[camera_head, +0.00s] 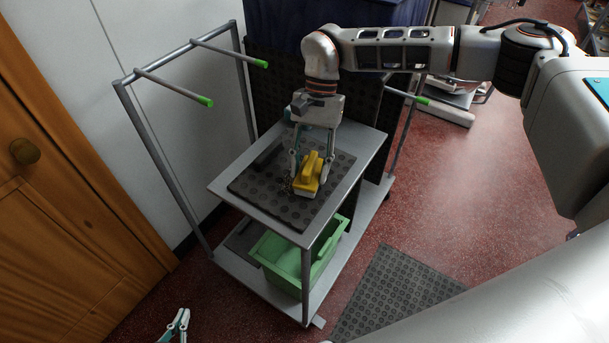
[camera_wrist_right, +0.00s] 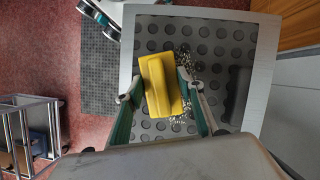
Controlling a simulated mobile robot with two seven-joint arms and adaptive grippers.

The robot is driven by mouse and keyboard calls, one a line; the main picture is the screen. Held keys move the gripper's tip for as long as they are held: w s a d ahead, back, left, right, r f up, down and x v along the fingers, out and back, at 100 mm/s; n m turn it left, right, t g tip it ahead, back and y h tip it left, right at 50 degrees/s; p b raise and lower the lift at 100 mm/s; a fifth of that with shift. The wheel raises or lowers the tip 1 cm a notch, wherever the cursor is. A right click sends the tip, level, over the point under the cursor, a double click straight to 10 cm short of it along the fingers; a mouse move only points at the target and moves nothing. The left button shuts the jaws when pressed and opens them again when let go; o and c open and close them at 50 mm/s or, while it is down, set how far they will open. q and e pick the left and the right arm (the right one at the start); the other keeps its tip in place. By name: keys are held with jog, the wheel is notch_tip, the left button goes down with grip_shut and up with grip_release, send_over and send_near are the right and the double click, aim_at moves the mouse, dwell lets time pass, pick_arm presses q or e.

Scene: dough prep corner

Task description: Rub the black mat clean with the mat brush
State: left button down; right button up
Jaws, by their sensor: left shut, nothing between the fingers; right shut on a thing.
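The black mat (camera_head: 265,186) with round studs lies on the top shelf of a grey metal cart; it also shows in the right wrist view (camera_wrist_right: 225,45). My right gripper (camera_head: 312,172) is shut on the yellow mat brush (camera_head: 309,165), which is on or just above the mat, right of its middle in the head view. The brush is also in the right wrist view (camera_wrist_right: 160,88), between both fingers. Pale crumbs (camera_wrist_right: 187,62) lie beside the brush, with more near its lower end (camera_wrist_right: 178,124). My left gripper (camera_head: 177,326) is shut and empty at the bottom left, away from the cart.
The cart's top (camera_head: 225,189) has a bare grey rim around the mat. A green bin (camera_head: 285,262) sits on its lower shelf. Another dark studded mat (camera_head: 395,290) lies on the red floor. A wooden door (camera_head: 60,220) is at left.

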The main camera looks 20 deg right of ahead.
aim_at(320, 161)
jog(key=shift+w+d+r, duration=0.1)
jog(key=shift+w+d, duration=0.7)
jog(key=shift+d, duration=0.2)
jog(key=shift+w+d, duration=0.75)
jog(key=shift+d, duration=0.25)
jog(key=shift+s+a, duration=0.8)
jog(key=shift+a, duration=0.2)
jog(key=shift+s+a, duration=0.75)
jog(key=shift+a, duration=0.25)
jog(key=shift+d, duration=0.1)
